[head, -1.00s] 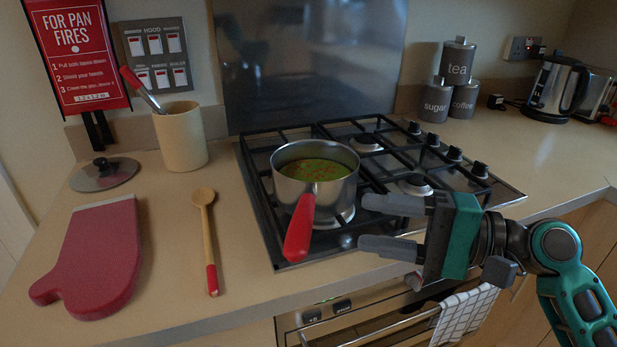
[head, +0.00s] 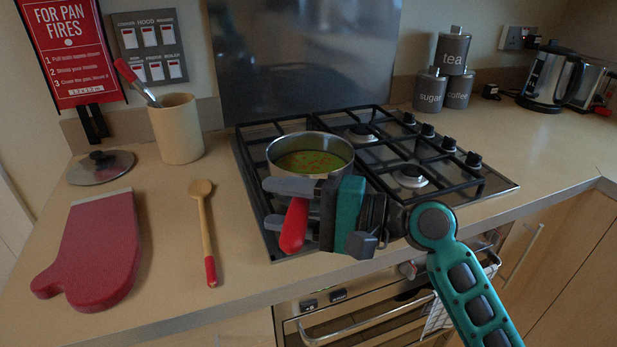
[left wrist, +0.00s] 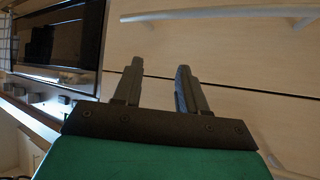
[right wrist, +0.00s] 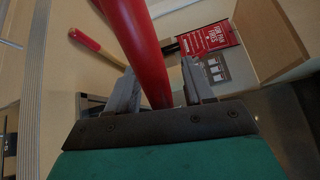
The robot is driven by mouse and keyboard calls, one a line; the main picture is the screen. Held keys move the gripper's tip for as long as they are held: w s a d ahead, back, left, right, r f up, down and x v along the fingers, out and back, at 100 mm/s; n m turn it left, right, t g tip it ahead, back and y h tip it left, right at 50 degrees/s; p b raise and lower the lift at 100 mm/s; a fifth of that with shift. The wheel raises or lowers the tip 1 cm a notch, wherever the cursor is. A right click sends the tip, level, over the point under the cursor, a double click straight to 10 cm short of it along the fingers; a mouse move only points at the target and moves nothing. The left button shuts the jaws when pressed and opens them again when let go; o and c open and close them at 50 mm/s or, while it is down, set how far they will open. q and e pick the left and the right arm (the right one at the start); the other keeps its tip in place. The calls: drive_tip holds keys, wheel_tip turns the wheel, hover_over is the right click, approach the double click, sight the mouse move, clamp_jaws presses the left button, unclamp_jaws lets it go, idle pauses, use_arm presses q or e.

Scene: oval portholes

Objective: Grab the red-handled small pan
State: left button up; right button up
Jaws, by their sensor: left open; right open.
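The small pan (head: 312,148) stands on the front left of the hob, with greenish soup with red bits in it. Its red handle (head: 294,226) points toward me. My right gripper (head: 272,205) is at the handle, open, one finger on each side of it. In the right wrist view the handle (right wrist: 146,45) passes between the two open fingers (right wrist: 160,75); I cannot tell whether either finger touches it. My left gripper (left wrist: 160,68) shows only in its own wrist view, open and empty, before pale cabinet fronts.
The black hob (head: 440,190) has raised grates. A wooden spoon (head: 206,230) and red oven mitt (head: 95,250) lie on the left counter. A lid (head: 100,168) and utensil pot (head: 176,128) stand behind them. Canisters (head: 430,90) and a kettle (head: 550,78) are at the back right.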

drive_tip(key=shift+c, duration=0.2)
clamp_jaws()
idle(0.3)
idle(0.9)
drive_tip(key=shift+w+r, duration=0.1)
drive_tip(key=shift+r, duration=0.25)
